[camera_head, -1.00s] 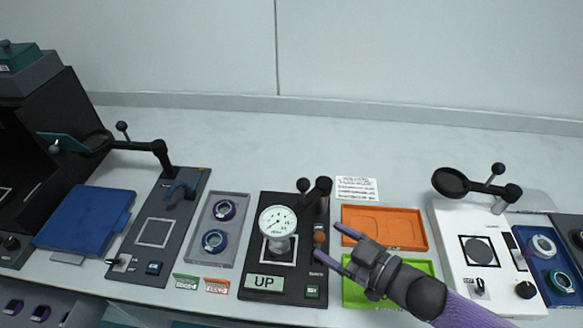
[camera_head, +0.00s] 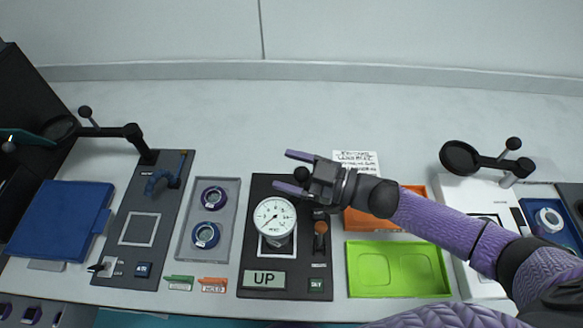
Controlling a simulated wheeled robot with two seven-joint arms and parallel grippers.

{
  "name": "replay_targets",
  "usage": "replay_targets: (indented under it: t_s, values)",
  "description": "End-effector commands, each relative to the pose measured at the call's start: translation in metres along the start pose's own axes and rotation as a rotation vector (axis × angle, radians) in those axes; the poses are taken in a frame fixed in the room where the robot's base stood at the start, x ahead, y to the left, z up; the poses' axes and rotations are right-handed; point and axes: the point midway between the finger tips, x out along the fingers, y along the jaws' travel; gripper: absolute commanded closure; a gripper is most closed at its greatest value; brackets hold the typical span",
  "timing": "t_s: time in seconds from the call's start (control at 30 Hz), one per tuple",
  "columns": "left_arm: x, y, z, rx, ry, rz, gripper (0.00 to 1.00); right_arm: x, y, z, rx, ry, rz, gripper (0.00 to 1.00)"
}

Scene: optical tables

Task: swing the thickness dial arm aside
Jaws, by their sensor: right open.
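The thickness dial (camera_head: 274,217) has a round white face and stands over a light square on a black base plate (camera_head: 312,262). A black ball knob (camera_head: 301,174), part of the dial's arm, shows just behind the dial. My right gripper (camera_head: 283,169) is open, its two purple fingers pointing left. In the picture the knob lies between the fingers, near the palm; I cannot tell whether they touch it. My gripper and wrist hide most of the dial arm and its post. My left gripper is not in view.
An "UP" display (camera_head: 264,279) and a lever with a brown knob (camera_head: 320,228) are on the base. A green tray (camera_head: 398,293) and a partly covered orange tray (camera_head: 372,220) lie right. A grey ring tray (camera_head: 186,235) lies left.

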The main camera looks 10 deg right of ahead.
Motion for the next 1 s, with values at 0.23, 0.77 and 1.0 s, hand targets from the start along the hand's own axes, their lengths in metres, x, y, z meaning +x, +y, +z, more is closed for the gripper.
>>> replay_targets:
  t_s: [0.23, 0.77, 1.0]
  values:
    - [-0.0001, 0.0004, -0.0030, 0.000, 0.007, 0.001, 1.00, 0.0007, -0.0002, 0.0000, 0.000, 0.000, 0.000, 0.26]
    - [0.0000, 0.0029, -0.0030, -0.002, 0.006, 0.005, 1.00, 0.0004, -0.0002, 0.0001, 0.000, 0.000, 0.000, 1.00]
    - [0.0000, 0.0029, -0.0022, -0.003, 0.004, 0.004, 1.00, 0.0004, -0.0002, 0.0001, 0.000, 0.000, 0.000, 1.00]
